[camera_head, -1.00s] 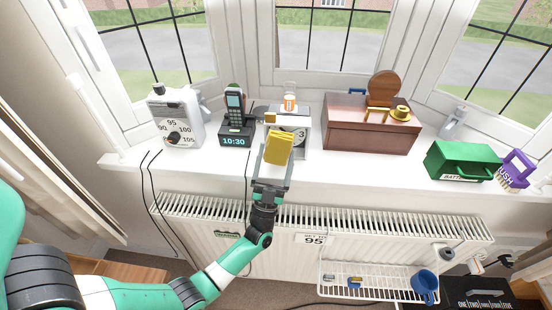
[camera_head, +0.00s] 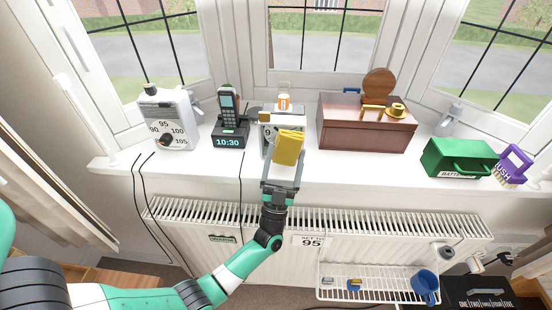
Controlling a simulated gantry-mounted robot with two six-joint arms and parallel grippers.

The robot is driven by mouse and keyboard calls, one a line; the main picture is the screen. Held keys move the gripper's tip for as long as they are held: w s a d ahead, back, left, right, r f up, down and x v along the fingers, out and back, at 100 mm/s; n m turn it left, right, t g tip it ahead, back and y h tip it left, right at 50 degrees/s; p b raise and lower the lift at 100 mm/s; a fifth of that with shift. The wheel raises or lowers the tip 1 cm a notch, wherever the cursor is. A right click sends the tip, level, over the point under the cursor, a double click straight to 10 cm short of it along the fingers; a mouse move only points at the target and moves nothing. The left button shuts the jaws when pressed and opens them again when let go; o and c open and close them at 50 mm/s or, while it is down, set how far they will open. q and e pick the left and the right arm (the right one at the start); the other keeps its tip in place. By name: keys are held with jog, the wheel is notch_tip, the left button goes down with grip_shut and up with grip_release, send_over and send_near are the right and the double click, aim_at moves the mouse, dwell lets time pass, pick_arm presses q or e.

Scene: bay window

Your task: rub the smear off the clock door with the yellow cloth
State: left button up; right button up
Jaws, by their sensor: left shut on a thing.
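The yellow cloth (camera_head: 289,148) is a folded pad held between the fingertips of my left gripper (camera_head: 284,166), which is shut on it. The white clock (camera_head: 268,134) stands on the sill behind the cloth. The cloth covers the right part of the clock's front, and a 9 shows at the left of its face. I cannot tell whether the cloth touches the clock door. No smear can be made out; it may be hidden. My right gripper is not in view.
A phone on a dock (camera_head: 230,120) stands left of the clock, beside a white dial box (camera_head: 169,120). A brown wooden box (camera_head: 366,128) stands to the right, then a green box (camera_head: 459,158) and a purple brush (camera_head: 512,165). A radiator (camera_head: 220,221) is below the sill.

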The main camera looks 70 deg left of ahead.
pick_arm(q)
jog(key=shift+w+d, duration=0.1)
jog(key=shift+w, duration=0.1)
jog(key=shift+s+a, duration=0.25)
jog(key=shift+s+a+p, duration=0.25)
jog(key=shift+s+a, duration=0.15)
jog(key=shift+s, duration=0.4)
jog(key=shift+s+a+p, duration=0.2)
jog(key=shift+s+a, duration=0.2)
jog(key=shift+s, duration=0.35)
jog(key=shift+s+d+r, duration=0.1)
jog(key=shift+d, duration=0.25)
jog(key=s+d, duration=0.1)
jog(key=d+p, duration=0.1)
jog(key=d, duration=0.1)
jog(key=s+d+p, duration=0.1)
jog(key=shift+s+d, duration=0.3)
jog(key=shift+d, duration=0.05)
